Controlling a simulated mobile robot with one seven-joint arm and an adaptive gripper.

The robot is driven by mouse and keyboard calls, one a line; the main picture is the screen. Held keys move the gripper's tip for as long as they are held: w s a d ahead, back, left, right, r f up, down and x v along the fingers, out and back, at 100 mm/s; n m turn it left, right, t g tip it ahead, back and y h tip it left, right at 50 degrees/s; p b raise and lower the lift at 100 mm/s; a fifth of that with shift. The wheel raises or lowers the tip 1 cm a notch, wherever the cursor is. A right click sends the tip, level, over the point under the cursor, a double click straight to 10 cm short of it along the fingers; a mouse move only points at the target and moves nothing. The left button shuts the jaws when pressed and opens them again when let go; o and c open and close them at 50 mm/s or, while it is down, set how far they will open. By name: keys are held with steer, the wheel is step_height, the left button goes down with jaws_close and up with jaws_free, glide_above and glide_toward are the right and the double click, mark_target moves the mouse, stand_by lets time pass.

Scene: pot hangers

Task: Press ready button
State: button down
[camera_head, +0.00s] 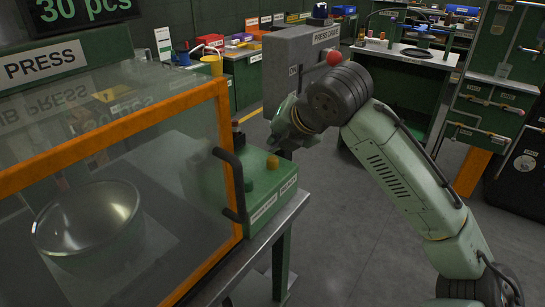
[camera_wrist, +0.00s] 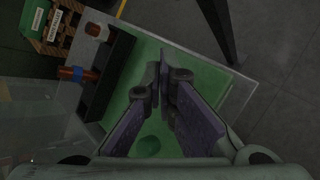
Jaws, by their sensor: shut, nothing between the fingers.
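A green control box (camera_head: 262,192) stands on the table's right end beside the press guard. A yellow button (camera_head: 272,162) is on its top. Labels on its front are too small to read, so I cannot tell which control is the ready button. The box's green top (camera_wrist: 150,50) also fills the middle of the wrist view, with a round green shape (camera_wrist: 148,146) low between the finger links. My gripper (camera_wrist: 163,80) is shut and empty over this top, pointing down. In the head view its fingers are mostly hidden behind my wrist, close to the yellow button; contact cannot be told.
The press has an orange-framed clear guard (camera_head: 110,135) with a dark handle (camera_head: 232,185); a metal bowl (camera_head: 88,215) is inside. A grey press drive cabinet (camera_head: 300,60) with a red knob (camera_head: 334,58) stands behind my arm. Floor to the right is clear.

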mark_target(277, 157)
steer(key=shift+f, duration=0.15)
steer(key=shift+f+b, duration=0.3)
steer(key=shift+f+b, duration=0.4)
steer(key=shift+f, duration=0.2)
stand_by(0.9)
steer(key=shift+r, duration=0.1)
steer(key=shift+r+p, duration=0.8)
steer(key=shift+r, duration=0.15)
step_height(277, 157, up, 5)
steer(key=p, duration=0.4)
stand_by(0.8)
